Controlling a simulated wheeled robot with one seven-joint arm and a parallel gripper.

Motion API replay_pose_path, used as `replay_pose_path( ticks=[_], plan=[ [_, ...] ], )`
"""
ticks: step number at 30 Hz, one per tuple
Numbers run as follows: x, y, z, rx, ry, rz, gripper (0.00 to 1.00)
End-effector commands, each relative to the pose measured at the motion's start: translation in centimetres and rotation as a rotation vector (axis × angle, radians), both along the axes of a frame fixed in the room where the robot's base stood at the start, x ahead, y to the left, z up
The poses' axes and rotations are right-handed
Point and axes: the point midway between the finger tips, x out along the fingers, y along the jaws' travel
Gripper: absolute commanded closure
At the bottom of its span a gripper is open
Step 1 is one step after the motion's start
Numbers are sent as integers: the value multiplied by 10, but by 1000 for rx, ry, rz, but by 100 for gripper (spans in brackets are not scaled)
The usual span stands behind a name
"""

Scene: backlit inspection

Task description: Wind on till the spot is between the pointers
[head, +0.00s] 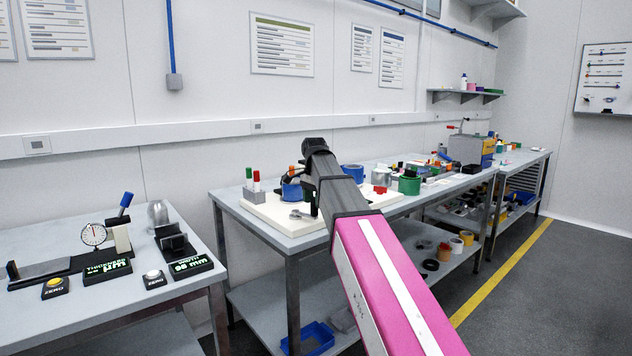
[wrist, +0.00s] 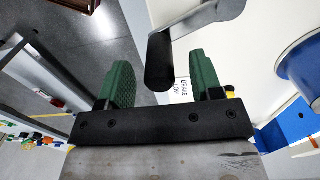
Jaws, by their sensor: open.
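My gripper (wrist: 161,72) is open, with green ridged fingers. A black crank handle (wrist: 159,64) on a silver crank arm (wrist: 205,17) shows between the fingers, with a gap on each side; I cannot tell its exact depth. A blue spool (wrist: 303,68) with a pale rim stands at the right of the wrist view. In the head view my gripper (head: 313,203) hangs over the white board (head: 268,210), close to the silver crank (head: 297,214) and beside the blue spool (head: 291,190). The spot and the pointers cannot be made out.
A gauge bench (head: 60,245) stands at left. Grey floor (head: 560,270) lies open at right.

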Motion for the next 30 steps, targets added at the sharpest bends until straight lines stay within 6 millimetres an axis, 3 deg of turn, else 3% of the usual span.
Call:
replay_pose_path(
  ticks=[19, 30],
  plan=[
    [1, 0, 56, 1, -1, 0, 40],
    [0, 0, 61, 0, 0, 0, 40]
  ],
)
